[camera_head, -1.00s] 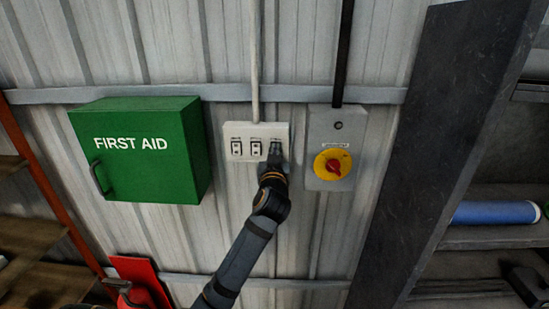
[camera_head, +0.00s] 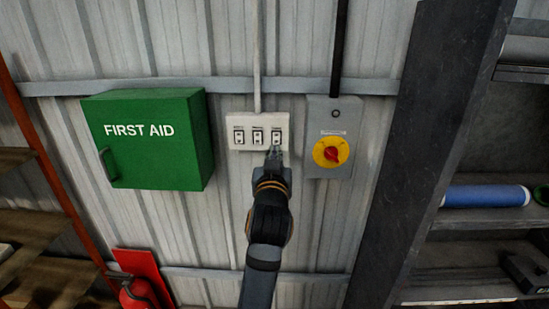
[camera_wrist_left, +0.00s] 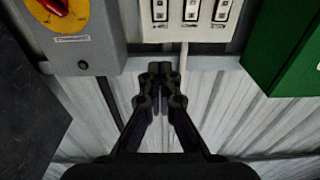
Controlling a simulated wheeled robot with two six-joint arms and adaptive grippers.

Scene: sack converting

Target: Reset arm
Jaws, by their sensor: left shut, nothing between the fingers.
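My left gripper (camera_head: 274,158) is shut and empty. In the head view its tips overlap the lower edge of a white switch panel (camera_head: 240,146) with three rocker switches, at the right-hand switch. In the left wrist view the shut fingers (camera_wrist_left: 160,72) point at the wall rail just below the panel (camera_wrist_left: 205,34), apart from the switches. All three switches show clear of the fingers there. My right gripper is in neither view.
A grey box with a red-and-yellow rotary switch (camera_head: 331,152) is right of the panel. A green first aid box (camera_head: 150,150) is to the left. A dark steel column (camera_head: 430,150) stands right, with shelves beyond. A red fire extinguisher (camera_head: 136,293) is at lower left.

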